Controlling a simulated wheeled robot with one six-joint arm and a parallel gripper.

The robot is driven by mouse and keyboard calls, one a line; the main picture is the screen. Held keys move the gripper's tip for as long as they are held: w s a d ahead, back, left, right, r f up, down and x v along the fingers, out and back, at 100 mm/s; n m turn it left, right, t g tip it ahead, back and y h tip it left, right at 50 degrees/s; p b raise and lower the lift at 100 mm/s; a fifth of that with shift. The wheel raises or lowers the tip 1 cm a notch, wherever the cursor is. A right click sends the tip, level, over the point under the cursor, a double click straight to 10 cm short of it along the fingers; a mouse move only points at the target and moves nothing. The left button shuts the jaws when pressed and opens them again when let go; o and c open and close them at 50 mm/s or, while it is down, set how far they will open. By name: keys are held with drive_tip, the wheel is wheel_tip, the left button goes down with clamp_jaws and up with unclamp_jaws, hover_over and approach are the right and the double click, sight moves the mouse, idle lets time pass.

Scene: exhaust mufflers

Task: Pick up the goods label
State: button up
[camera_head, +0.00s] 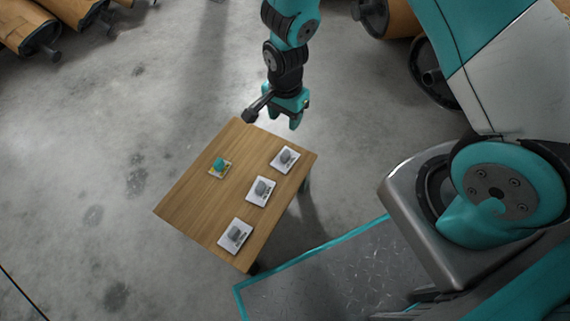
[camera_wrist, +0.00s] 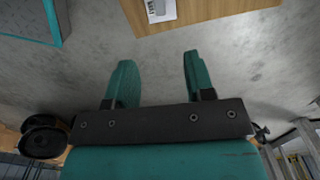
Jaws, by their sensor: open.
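Three white cards with grey pictures or pieces on them lie along the right side of the wooden table: a far card (camera_head: 285,159), a middle card (camera_head: 261,191) and a near card (camera_head: 235,236). A smaller card with a teal block (camera_head: 219,165) on it lies towards the left. I cannot tell which of these is the goods label. My gripper (camera_head: 284,116) is open and empty, above and beyond the table's far end. In the wrist view, the gripper (camera_wrist: 157,62) has its two teal fingers apart, with part of one white card (camera_wrist: 160,10) at the top edge.
The wooden table (camera_head: 190,205) has bare room on its left and near side. Brown mufflers (camera_head: 28,30) lie on the floor at the far left, and others at the far right. Grey concrete floor (camera_head: 90,150) is open left of the table.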

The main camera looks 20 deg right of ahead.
drive_tip(key=b, duration=0.6)
approach(285, 154)
wheel_tip(285, 154, down, 6)
drive_tip(key=shift+w+d+r, duration=0.1)
drive_tip(key=shift+r, duration=0.15)
wheel_tip(285, 154, down, 5)
drive_tip(key=b, duration=0.3)
drive_tip(key=shift+f+b, duration=0.15)
drive_tip(key=shift+b, duration=0.2)
drive_tip(key=shift+c, duration=0.5)
clamp_jaws()
